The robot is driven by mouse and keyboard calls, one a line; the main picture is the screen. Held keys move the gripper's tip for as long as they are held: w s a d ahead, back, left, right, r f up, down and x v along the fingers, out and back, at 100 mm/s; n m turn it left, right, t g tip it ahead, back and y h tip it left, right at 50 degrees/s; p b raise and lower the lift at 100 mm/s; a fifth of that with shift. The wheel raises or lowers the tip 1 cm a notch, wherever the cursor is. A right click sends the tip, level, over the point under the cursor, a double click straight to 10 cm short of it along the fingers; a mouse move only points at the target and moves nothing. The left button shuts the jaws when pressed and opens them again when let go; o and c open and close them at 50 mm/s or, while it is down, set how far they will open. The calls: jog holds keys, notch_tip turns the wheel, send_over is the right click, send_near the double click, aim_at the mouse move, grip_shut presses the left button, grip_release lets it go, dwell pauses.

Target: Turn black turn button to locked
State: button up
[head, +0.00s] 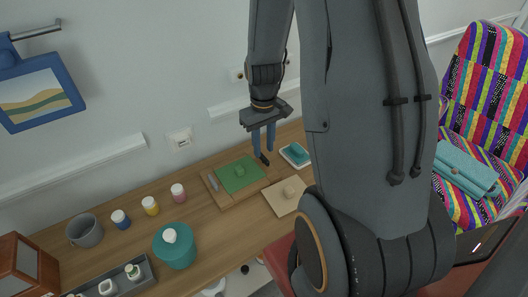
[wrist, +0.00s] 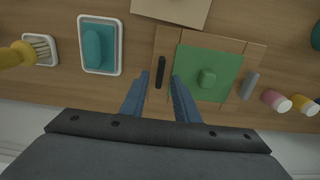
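The black turn button (wrist: 160,72) is a slim bar on the wooden board (wrist: 258,52), beside the green panel (wrist: 220,60) with its green knob. In the wrist view it lies lengthwise along the panel's edge, apart from the panel. In the head view the button (head: 264,159) shows just below my gripper's fingertips. My gripper (head: 263,152) points down over that edge of the board. In the wrist view its two blue fingers (wrist: 157,81) are apart, one on each side of the button's lower end. I see no clear contact.
A grey piece (wrist: 250,86) sits at the board's other side. Paint jars (head: 178,193) and a teal pot (head: 174,258) stand to the left.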

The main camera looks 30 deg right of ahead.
aim_at(264, 156)
jog(key=shift+f, duration=1.7)
grip_shut()
